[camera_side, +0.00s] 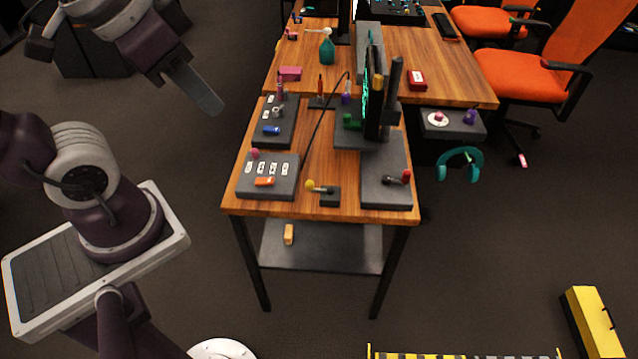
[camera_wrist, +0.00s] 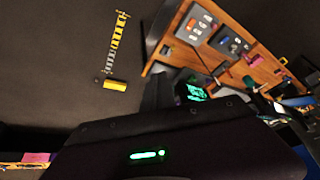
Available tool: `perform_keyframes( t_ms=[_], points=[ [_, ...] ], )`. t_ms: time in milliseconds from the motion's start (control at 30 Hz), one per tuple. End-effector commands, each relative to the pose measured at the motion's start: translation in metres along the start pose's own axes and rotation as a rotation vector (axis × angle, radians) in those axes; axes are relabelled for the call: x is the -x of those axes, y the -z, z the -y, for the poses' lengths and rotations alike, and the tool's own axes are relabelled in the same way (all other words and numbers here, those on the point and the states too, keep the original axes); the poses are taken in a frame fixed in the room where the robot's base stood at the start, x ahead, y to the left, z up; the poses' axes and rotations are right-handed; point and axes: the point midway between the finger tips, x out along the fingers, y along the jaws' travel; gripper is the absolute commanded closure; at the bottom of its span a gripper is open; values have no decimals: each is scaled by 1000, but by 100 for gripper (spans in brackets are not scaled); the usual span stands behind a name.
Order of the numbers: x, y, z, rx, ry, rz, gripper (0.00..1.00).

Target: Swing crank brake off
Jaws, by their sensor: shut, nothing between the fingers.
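No part is labelled as the crank brake, and I cannot tell for sure which one it is. A small lever with a yellow knob (camera_side: 310,185) sticks out to the left from a dark block (camera_side: 329,200) at the table's front edge. On the dark panel to its right, a black-knobbed lever with a red end (camera_side: 405,177) lies nearly flat. My gripper (camera_side: 212,106) is in the side view at upper left, shut and empty, in the air well left of the table and touching nothing.
The wooden table (camera_side: 327,160) carries a panel with white tiles and an orange switch (camera_side: 264,181), a panel with a blue handle (camera_side: 271,129), and a monitor (camera_side: 374,95). Orange chairs (camera_side: 560,75) stand at right. The air between my gripper and the table is clear.

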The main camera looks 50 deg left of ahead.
Motion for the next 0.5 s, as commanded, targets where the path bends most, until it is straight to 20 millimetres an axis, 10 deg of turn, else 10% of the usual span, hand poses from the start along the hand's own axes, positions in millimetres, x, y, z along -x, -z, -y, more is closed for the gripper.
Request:
perform_keyframes(
  t_ms=[267, 500],
  points=[
    [-66, 95, 1, -415, 15, 255, 100],
    [-186, 141, -17, -797, -14, 477, 100]
  ],
)
